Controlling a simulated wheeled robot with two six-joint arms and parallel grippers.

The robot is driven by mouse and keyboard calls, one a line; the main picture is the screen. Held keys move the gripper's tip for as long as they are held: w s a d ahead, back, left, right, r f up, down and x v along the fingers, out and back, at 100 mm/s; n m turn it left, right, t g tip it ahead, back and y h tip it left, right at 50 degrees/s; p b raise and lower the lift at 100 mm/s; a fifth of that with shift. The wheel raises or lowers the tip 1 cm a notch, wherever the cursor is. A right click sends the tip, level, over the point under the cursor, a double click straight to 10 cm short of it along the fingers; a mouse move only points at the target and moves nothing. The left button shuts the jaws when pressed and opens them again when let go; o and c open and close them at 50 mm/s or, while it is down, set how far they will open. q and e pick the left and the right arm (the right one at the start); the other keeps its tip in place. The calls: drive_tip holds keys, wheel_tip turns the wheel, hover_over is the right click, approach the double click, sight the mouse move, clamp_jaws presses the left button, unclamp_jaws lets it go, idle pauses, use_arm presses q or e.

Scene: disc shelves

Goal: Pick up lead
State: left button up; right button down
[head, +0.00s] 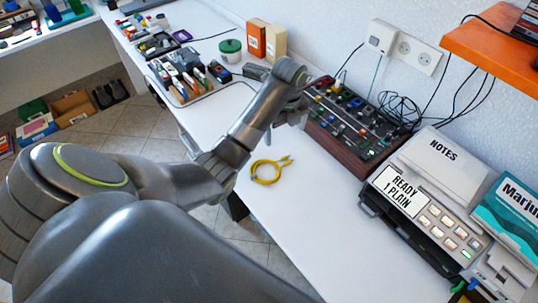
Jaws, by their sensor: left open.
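A small yellow looped thing (266,172) lies flat on the white worktop. It looks like a coiled lead with two short ends, but it is too small to be certain. My left arm reaches across the worktop, and my left gripper (297,117) is beyond the yellow loop, close to the left end of the control box. The gripper is open and apart from the loop; its fingers are partly hidden by the wrist. My right gripper is not in view.
A wood-sided control box (362,125) stands against the wall, with a tangle of black cables (399,108) behind it. A grey device (425,215) stands at the right. An orange shelf (495,40) juts out above. The worktop in front is clear.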

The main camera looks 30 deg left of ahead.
use_arm(q)
wheel_tip(320, 180, down, 4)
drive_tip(key=b, duration=0.2)
hover_over(283, 161)
drive_tip(key=f, duration=0.5)
drive_tip(key=shift+s+d+f, duration=0.1)
drive_tip(key=shift+s+d, duration=0.1)
drive_tip(key=shift+s, duration=0.2)
drive_tip(key=shift+w+a+f+p, duration=0.15)
drive_tip(key=shift+w+f, duration=0.05)
drive_tip(key=shift+f, duration=1.25)
drive_tip(key=shift+w+a+f+p, duration=0.1)
drive_tip(key=shift+w+f+p, duration=0.05)
drive_tip(key=shift+f, duration=1.3)
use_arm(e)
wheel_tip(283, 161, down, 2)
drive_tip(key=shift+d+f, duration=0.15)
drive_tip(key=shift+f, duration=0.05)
use_arm(q)
drive_tip(key=shift+c, duration=0.4)
drive_tip(key=c, duration=1.1)
wheel_tip(283, 161, up, 10)
drive_tip(key=shift+r, duration=0.1)
